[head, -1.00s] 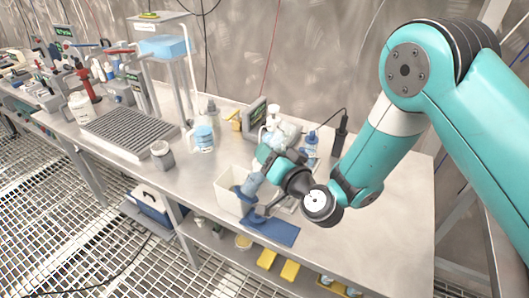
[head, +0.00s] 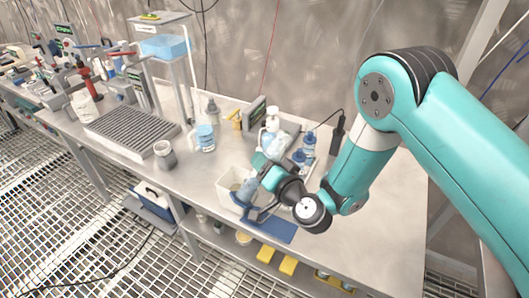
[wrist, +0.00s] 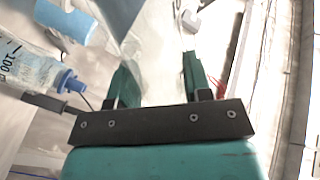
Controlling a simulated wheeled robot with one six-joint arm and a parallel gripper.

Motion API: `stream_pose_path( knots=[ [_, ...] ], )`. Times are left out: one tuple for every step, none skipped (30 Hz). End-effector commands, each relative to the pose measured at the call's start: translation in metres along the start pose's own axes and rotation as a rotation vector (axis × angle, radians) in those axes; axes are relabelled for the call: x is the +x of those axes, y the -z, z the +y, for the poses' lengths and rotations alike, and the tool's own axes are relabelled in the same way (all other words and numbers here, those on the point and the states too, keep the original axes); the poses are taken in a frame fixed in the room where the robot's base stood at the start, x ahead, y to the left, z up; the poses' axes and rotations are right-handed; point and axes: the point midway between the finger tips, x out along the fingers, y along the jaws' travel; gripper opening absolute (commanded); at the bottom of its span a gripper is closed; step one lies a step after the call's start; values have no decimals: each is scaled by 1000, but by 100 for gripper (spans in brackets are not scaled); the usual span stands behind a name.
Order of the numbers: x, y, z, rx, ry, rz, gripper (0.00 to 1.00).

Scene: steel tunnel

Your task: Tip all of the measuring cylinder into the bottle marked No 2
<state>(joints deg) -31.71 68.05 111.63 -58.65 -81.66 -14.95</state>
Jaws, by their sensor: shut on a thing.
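My gripper (head: 266,168) is low over the bench beside a white open bin. In the wrist view its two fingers (wrist: 157,78) are closed around a clear, see-through piece, which I take to be the measuring cylinder (wrist: 157,45). It is blurred, and its contents cannot be made out. Blue-capped bottles (head: 309,147) stand just behind the gripper; their marks are too small to read, so I cannot tell which is No 2. In the wrist view a clear vessel with a 100 mark and a blue tip (wrist: 68,82) lies left of the fingers.
The white bin (head: 226,190) stands at the front edge, a blue mat (head: 277,230) beside it. A white pump bottle (head: 271,120) stands behind the gripper. A grey beaker (head: 165,155) and a blue-labelled bottle (head: 205,138) stand left. The bench at right is clear.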

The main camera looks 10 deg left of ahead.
Motion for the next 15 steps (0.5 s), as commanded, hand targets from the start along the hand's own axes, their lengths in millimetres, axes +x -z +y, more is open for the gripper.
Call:
stream_pose_path(
  knots=[
    [-1,-4,-3,10,3,-14,0],
    [-1,-4,-4,15,3,-13,0],
    [-1,-3,-6,22,4,-12,0],
    [0,-3,-7,28,5,-10,0],
    [0,-2,-8,32,5,-9,0],
    [0,-1,-9,39,6,-7,0],
    [0,-1,-10,44,6,-6,0],
    [-1,4,-22,46,21,3,0],
    [-4,17,-44,51,58,27,0],
    [-5,20,-48,55,65,30,0],
    [-5,20,-49,60,67,31,0],
    [-6,20,-50,66,67,31,0],
    [-6,20,-50,70,66,32,0],
    [-5,19,-49,74,66,32,0],
    [-5,19,-49,78,65,33,0]
  ],
)
